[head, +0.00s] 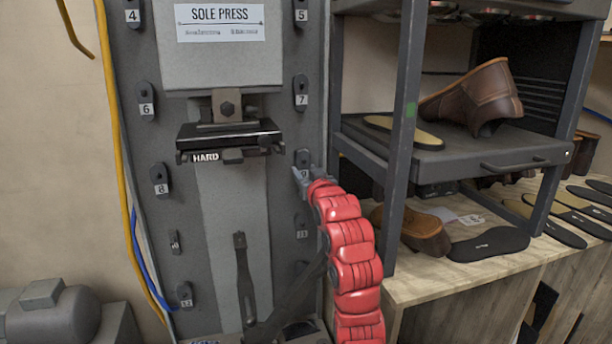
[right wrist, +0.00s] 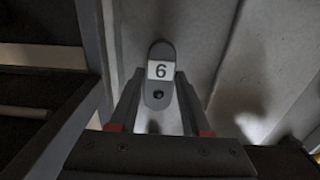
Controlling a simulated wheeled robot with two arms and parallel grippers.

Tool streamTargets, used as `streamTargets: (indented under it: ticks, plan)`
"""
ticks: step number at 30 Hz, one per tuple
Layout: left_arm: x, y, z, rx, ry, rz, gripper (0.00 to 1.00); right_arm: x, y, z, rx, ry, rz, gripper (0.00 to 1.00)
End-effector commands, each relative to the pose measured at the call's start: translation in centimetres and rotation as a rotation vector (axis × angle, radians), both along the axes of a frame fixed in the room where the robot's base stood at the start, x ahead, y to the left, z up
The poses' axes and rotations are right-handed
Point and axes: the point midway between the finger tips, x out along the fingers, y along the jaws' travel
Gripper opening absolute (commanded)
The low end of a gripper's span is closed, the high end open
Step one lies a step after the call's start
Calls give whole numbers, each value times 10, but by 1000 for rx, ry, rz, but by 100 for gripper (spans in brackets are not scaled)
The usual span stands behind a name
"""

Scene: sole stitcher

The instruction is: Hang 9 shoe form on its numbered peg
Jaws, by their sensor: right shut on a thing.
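The 9 shoe form (head: 305,159) is a small dark rounded plate with a white number label. It is at the right column of the grey press front, between the 7 and 11 plates. My right gripper (head: 304,176) is shut on it from below. In the right wrist view the form (right wrist: 160,70) lies between the fingertips (right wrist: 158,98), its label turned over so it reads like a 6, with a dark round spot at its gripped end. It is close to the press face; whether it sits on a peg I cannot tell. My left gripper is not in view.
Other numbered plates hang in two columns, such as 7 (head: 301,92) and 8 (head: 160,180). A black bracket marked HARD (head: 230,140) juts out between them. A shelf rack (head: 404,130) with shoes stands close on the right, above a wooden bench (head: 440,275).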

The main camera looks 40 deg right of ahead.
Motion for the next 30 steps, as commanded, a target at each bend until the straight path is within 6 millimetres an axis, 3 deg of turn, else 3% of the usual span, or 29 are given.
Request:
streamTargets:
  ticks: [30]
  plan:
    - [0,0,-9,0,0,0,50,10,-4,1,-2,-3,1,0]
